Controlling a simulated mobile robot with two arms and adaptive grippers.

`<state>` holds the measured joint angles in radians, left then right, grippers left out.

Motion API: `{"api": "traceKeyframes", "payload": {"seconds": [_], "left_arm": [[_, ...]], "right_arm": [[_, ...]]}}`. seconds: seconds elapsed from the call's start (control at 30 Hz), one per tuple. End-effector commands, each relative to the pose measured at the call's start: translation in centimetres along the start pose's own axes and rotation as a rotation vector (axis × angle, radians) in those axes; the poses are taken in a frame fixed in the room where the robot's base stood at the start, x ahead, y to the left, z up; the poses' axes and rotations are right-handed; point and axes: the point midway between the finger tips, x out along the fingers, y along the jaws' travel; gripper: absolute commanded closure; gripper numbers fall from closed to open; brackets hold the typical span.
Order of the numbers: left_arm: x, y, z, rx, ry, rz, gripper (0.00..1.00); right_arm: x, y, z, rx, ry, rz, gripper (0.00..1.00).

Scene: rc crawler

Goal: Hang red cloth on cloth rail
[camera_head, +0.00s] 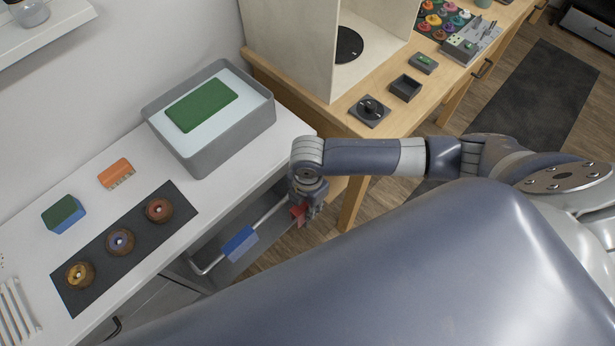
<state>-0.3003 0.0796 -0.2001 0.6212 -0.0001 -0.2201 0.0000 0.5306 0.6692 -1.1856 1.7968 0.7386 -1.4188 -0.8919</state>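The cloth rail (272,212) is a pale bar along the front of the white counter, below its top. A blue cloth (240,243) hangs over the rail. The red cloth (297,212) shows as a small red patch at my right gripper (306,208), by the rail's far end. The gripper's fingers are mostly hidden under the wrist, and I cannot tell whether they are closed on the cloth or whether the cloth touches the rail. My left gripper is not in view.
The white counter (105,165) holds a grey basin (205,160) with a green pad, a blue-green sponge (63,214), an orange brush (116,173) and a dark mat (70,285) with three round items. A wooden table (335,115) stands beyond my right arm.

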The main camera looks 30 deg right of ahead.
Motion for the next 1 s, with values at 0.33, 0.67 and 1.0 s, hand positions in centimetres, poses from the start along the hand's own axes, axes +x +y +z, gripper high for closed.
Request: {"api": "traceKeyframes", "payload": {"seconds": [0.33,0.67,1.0], "left_arm": [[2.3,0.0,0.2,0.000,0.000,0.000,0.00],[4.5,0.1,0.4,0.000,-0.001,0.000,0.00],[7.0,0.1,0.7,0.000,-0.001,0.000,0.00]], "right_arm": [[0.3,2.9,0.0,0.003,0.000,0.003,0.99],[0.4,5.5,0.0,0.002,-0.001,0.002,0.99],[0.3,8.3,0.0,0.001,0.000,0.003,0.99]]}}
